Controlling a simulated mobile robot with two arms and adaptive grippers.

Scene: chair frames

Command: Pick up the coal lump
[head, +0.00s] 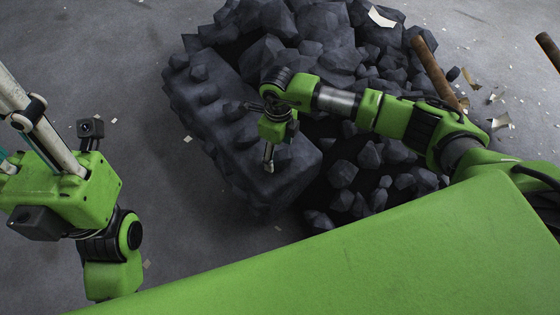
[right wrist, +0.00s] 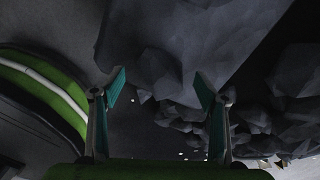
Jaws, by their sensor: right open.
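Dark grey, faceted coal lumps (head: 331,45) lie in a heap in the head view; I cannot tell which one the task means. My right gripper (head: 269,158) points down over a long, dark, knobbly block (head: 215,110) at the heap's left side. In the right wrist view the right gripper (right wrist: 160,82) is open, its teal-padded fingers apart with nothing held. A coal lump (right wrist: 157,68) shows between and beyond the tips, and a larger dark mass is above. My left gripper (head: 25,145) is partly in view at the left edge; its fingertips are cut off.
Smaller lumps (head: 370,155) lie right of the block. A brown wooden post (head: 435,70) leans at the heap's right. Pale scraps (head: 500,120) litter the grey floor (head: 90,60), which is mostly free on the left.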

